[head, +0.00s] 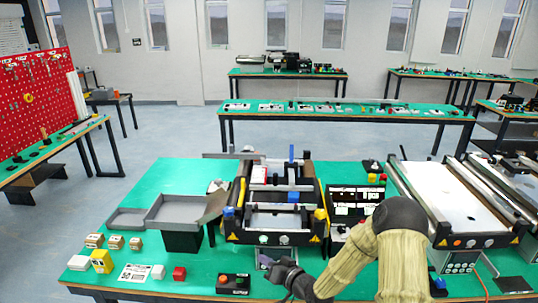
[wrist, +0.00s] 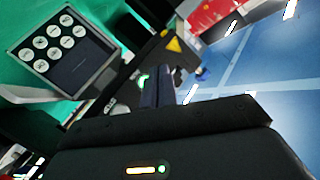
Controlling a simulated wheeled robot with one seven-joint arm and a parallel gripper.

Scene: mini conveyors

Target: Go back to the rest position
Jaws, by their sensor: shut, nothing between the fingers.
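My gripper (head: 266,260) is near the front edge of the green table (head: 140,192) in the head view, just in front of a mini conveyor (head: 270,238). My arm reaches in from the lower right in tan sleeving. In the wrist view my gripper's fingers (wrist: 158,88) are together with nothing between them. They point past the conveyor's side, where a yellow warning sticker shows, and the blue floor lies to the right. The fingertips are small and dark in the head view.
Grey trays (head: 175,212) stand left of the conveyor. A control box (head: 233,283) sits near the front edge. A second conveyor (head: 455,205) stands at the right. A button panel (wrist: 62,50) shows in the wrist view.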

